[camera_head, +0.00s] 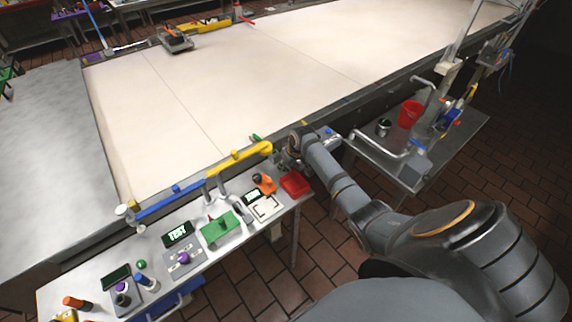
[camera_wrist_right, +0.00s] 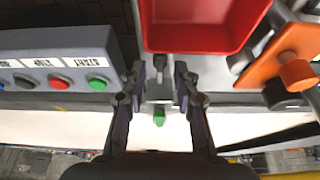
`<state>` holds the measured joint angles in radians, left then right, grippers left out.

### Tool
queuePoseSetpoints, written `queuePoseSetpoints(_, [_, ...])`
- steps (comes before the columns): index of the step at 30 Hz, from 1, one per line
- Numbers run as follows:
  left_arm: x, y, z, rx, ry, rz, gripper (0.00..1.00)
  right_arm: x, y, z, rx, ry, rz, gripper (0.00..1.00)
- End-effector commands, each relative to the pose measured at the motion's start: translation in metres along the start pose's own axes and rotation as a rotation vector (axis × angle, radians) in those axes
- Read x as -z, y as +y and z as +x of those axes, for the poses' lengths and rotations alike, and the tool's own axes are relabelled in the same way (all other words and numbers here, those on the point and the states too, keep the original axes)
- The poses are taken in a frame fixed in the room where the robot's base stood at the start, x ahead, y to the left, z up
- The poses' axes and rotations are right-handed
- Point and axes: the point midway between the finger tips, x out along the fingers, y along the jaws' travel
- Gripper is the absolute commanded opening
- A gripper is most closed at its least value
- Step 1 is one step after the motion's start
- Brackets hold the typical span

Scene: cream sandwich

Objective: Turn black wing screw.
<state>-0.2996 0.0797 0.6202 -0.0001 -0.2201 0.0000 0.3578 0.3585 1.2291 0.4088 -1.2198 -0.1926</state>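My right gripper (camera_head: 287,158) is at the near edge of the large cream surface, just beyond the red tray. In the right wrist view its two fingers (camera_wrist_right: 160,76) stand apart with a gap between them. A small dark piece (camera_wrist_right: 160,63) shows between the fingertips, just below the red tray in the picture. I cannot tell for sure that it is the black wing screw, nor whether a finger touches it. A green piece (camera_wrist_right: 159,117) shows further down between the fingers. My left gripper is not in view.
The red tray (camera_wrist_right: 200,30) is close to the fingertips. A grey button box (camera_wrist_right: 50,62) is left of the fingers, an orange part (camera_wrist_right: 285,62) right. In the head view, a yellow pipe (camera_head: 240,156) lies left of the gripper. A side table holds a red bucket (camera_head: 410,113).

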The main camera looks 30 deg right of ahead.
Motion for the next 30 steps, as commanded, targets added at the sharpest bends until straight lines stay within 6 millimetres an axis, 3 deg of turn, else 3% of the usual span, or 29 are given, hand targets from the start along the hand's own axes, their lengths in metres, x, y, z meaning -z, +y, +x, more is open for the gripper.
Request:
queuePoseSetpoints(5, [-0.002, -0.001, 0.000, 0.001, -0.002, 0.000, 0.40, 0.000, 0.001, -0.003, -0.001, 0.000, 0.000, 0.30])
queuePoseSetpoints(8, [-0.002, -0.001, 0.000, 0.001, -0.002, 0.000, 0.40, 0.000, 0.002, -0.017, -0.002, 0.001, -0.001, 0.30])
queuePoseSetpoints(15, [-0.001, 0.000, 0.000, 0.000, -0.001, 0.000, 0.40, 0.000, 0.002, -0.075, -0.004, 0.003, -0.003, 0.30])
queuePoseSetpoints(21, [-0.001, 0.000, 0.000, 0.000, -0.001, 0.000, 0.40, 0.000, 0.001, -0.110, -0.002, 0.000, -0.002, 0.30])
queuePoseSetpoints(30, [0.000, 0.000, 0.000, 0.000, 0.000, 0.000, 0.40, 0.000, 0.000, -0.120, 0.000, -0.001, 0.000, 0.30])
